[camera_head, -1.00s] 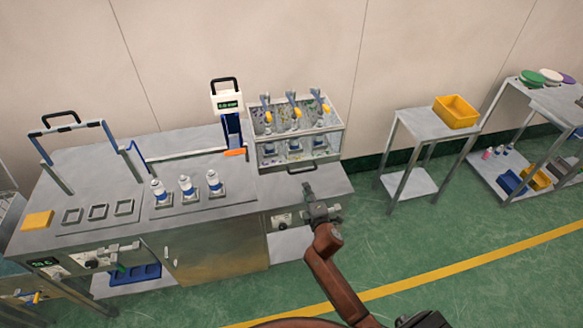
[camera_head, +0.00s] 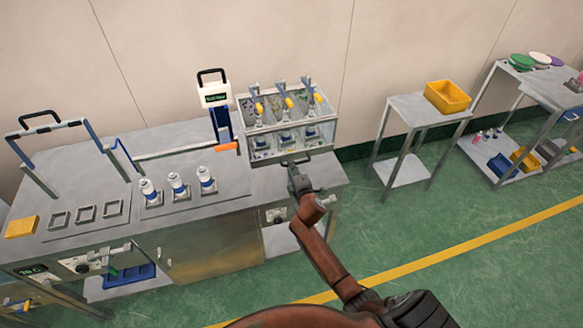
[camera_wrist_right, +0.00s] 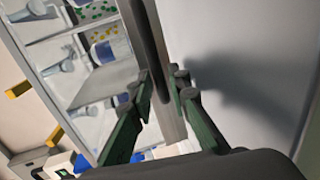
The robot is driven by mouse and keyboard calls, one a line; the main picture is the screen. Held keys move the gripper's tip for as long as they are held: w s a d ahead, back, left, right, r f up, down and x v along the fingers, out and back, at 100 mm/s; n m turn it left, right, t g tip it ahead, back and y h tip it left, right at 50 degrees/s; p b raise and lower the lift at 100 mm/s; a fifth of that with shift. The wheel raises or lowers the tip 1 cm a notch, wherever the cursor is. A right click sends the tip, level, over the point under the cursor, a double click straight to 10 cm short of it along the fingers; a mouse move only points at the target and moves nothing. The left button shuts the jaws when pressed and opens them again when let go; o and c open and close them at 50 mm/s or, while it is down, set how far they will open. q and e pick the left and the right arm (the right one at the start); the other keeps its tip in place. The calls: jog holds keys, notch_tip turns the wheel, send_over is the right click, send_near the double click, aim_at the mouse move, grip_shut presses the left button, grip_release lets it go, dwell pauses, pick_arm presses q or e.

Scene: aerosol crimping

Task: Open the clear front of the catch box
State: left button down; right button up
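The catch box (camera_head: 287,138) stands on the right part of the bench in the head view, its clear front closed. A dark handle (camera_head: 296,161) runs along the front's lower edge. My right gripper (camera_head: 295,172) is at this handle. In the right wrist view the fingertips (camera_wrist_right: 162,90) are apart, one on each side of the dark handle bar (camera_wrist_right: 150,30). Whether they touch it is hard to tell. Cans on a shelf show through the clear panel beside it. My left gripper is not in view.
Three white-and-blue cans (camera_head: 178,184) stand in holders left of the box. A scale-like unit with a display (camera_head: 214,97) stands behind them. A side table (camera_head: 405,107) with a yellow bin (camera_head: 447,97) is at right. The floor in front of the bench is clear.

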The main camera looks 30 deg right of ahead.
jog(key=shift+c, duration=0.2)
jog(key=c, duration=0.3)
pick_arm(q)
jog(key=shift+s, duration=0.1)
pick_arm(e)
grip_shut()
jog(key=shift+s+a, duration=0.1)
jog(key=shift+s, duration=0.05)
